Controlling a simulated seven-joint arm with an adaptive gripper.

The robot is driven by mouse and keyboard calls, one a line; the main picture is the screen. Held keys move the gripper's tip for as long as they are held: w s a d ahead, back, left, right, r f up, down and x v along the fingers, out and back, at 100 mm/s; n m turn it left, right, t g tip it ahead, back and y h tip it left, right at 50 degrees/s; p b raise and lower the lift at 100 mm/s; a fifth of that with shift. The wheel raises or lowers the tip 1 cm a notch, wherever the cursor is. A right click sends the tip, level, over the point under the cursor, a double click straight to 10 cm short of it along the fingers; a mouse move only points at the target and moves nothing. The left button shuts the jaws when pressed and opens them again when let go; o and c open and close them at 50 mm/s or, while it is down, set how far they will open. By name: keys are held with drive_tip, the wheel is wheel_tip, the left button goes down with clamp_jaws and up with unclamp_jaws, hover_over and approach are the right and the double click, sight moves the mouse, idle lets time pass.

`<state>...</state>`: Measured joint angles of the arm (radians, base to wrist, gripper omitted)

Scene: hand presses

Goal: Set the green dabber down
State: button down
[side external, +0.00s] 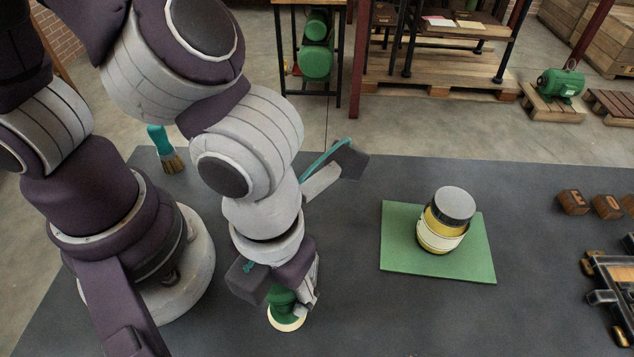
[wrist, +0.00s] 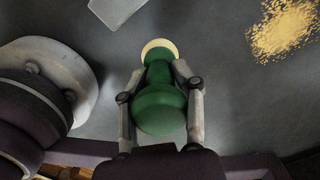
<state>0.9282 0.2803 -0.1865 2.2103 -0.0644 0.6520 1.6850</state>
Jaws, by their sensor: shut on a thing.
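The green dabber (side external: 282,299) has a green handle and a pale round pad at its lower end. My gripper (side external: 296,291) is shut on its handle and points down over the dark table. In the wrist view the dabber (wrist: 160,108) sits between the two fingers of my gripper (wrist: 160,82), with the pale pad showing beyond the fingertips. The pad is close to the table top; I cannot tell whether it touches.
A green mat (side external: 399,261) holds a yellow and white tin (side external: 441,234) with a dark lid. Wooden blocks (side external: 573,202) and a black press (side external: 615,282) stand at the right. Yellowish grains (wrist: 282,28) lie on the table.

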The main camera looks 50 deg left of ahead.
drive_tip(key=w+d, duration=0.1)
drive_tip(key=d, duration=0.1)
drive_tip(key=w+d, duration=0.2)
drive_tip(key=d, duration=0.1)
drive_tip(key=w+d+f, duration=0.1)
drive_tip(key=d, duration=0.2)
drive_tip(key=shift+w+d, duration=0.25)
drive_tip(key=shift+w, duration=0.05)
drive_tip(key=shift+w+d+f, duration=0.1)
drive_tip(key=shift+d+f, duration=0.1)
drive_tip(key=shift+f, duration=1.55)
drive_tip(key=shift+f, duration=0.1)
drive_tip(key=c, duration=0.7)
unclamp_jaws()
